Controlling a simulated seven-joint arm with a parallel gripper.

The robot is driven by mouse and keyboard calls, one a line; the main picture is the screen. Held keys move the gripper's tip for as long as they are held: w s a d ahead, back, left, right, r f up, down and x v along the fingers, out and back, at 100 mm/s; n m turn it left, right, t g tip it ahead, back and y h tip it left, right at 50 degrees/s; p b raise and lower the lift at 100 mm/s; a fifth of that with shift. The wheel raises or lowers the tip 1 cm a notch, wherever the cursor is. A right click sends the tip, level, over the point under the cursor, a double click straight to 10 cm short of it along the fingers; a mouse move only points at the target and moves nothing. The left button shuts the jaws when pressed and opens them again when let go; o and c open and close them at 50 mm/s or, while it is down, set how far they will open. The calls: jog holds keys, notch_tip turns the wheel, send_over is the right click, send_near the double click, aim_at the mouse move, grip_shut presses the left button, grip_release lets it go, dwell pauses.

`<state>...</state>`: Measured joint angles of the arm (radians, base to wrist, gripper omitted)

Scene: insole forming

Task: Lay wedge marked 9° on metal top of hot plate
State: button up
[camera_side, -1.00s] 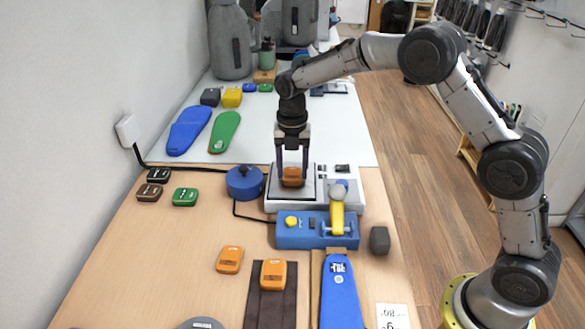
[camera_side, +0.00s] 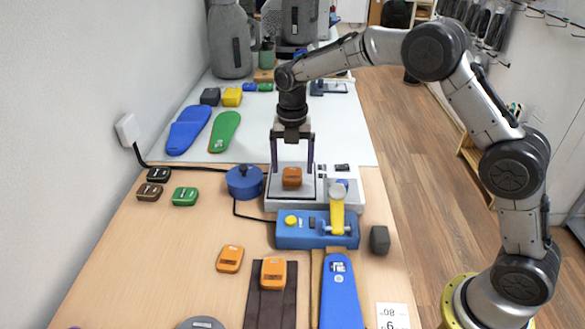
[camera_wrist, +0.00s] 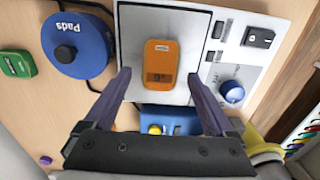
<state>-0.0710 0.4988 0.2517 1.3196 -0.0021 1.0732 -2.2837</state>
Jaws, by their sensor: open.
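An orange wedge (camera_side: 291,177) lies on the metal top (camera_side: 308,188) of the hot plate. In the wrist view the wedge (camera_wrist: 160,64) shows a dark label that reads 9°, and it lies flat on the grey metal top (camera_wrist: 135,22). My gripper (camera_side: 293,166) is open above the hot plate, its fingers spread on either side of the wedge and apart from it. The hot plate's switch and blue knob (camera_wrist: 232,92) are to the right of the metal top.
A blue round pot marked Pads (camera_side: 244,182) stands left of the hot plate. A blue press with a yellow lever (camera_side: 312,232) stands in front. Two more orange wedges (camera_side: 230,259) (camera_side: 273,273) lie nearer the front. A green wedge (camera_side: 185,196) and dark ones lie left.

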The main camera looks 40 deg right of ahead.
aim_at(293, 175)
notch_tip(293, 175, up, 11)
jog(key=shift+f, duration=0.15)
jog(key=s+d+r+m+t, duration=0.15)
jog(key=s+r+m, duration=0.25)
jog(key=s+m, duration=0.4)
jog(key=s+d+r+m+t, duration=0.15)
jog(key=s+r+m, duration=0.35)
jog(key=s, duration=0.5)
jog(key=s+f+m+t, duration=0.1)
jog(key=s+f+m, duration=0.2)
jog(key=s+m, duration=0.4)
jog(key=s+f+m+t, duration=0.1)
jog(key=s+f+m, duration=0.3)
jog(key=s+m, duration=0.3)
jog(key=shift+s+d+t, duration=0.25)
jog(key=shift+s+t, duration=0.05)
jog(key=shift+s, duration=0.6)
jog(key=shift+r, duration=0.1)
